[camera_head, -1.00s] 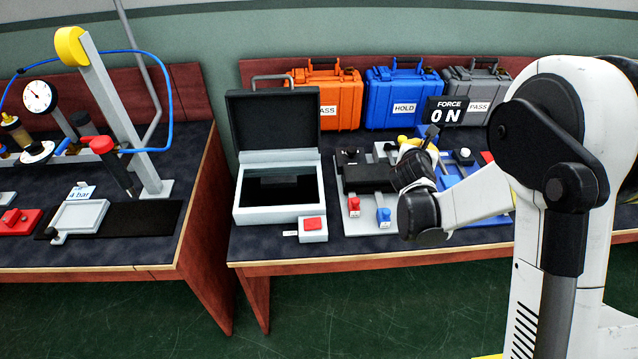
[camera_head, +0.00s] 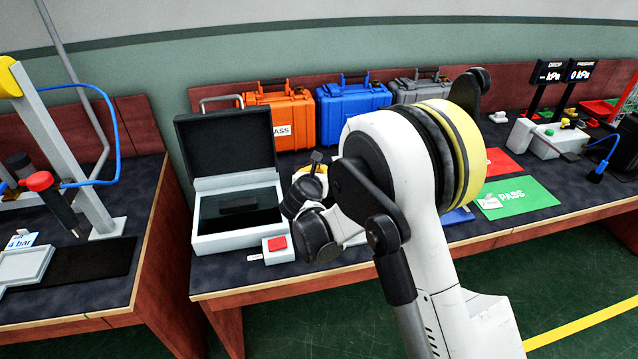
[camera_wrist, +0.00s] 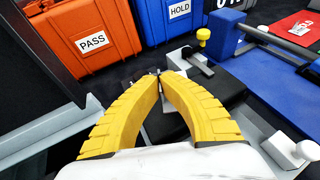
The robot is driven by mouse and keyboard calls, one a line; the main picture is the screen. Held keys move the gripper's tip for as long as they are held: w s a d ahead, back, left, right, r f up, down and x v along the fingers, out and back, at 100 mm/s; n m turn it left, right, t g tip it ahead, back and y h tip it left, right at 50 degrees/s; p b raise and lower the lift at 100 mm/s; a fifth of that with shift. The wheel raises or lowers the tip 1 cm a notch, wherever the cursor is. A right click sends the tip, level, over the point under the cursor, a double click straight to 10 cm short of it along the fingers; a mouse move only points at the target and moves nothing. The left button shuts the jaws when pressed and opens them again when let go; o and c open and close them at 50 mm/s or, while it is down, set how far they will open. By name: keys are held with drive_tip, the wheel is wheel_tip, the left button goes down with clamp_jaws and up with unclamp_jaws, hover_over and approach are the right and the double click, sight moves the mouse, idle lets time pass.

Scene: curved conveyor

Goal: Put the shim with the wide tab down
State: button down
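I cannot make out the shim or its wide tab in either view. My gripper (camera_wrist: 159,77) has yellow fingers whose tips come together in the wrist view. Whether something thin is between the tips is too small to tell. In the head view only a bit of my gripper (camera_head: 317,170) shows, partly hidden by my arm, just right of the open grey case. The open grey case (camera_head: 205,240) has a black lid and a dark inside with a small dark bar (camera_head: 238,208). A black block (camera_wrist: 215,86) lies beyond my fingers in the wrist view.
Orange (camera_head: 283,118), blue (camera_head: 350,108) and grey (camera_head: 418,88) cases stand along the back. A red button box (camera_head: 279,249) sits in front of the open case. A green PASS mat (camera_head: 516,197) and red mat (camera_head: 500,163) lie to the right. A yellow knob (camera_wrist: 203,36) stands near the black block.

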wheel_tip(320, 180, down, 4)
drive_tip(key=shift+r+b, duration=0.15)
drive_tip(key=shift+b, duration=0.7)
drive_tip(key=shift+r, duration=0.15)
drive_tip(key=c, duration=2.1)
unclamp_jaws()
drive_tip(key=shift+c, duration=0.2)
drive_tip(key=o, duration=0.5)
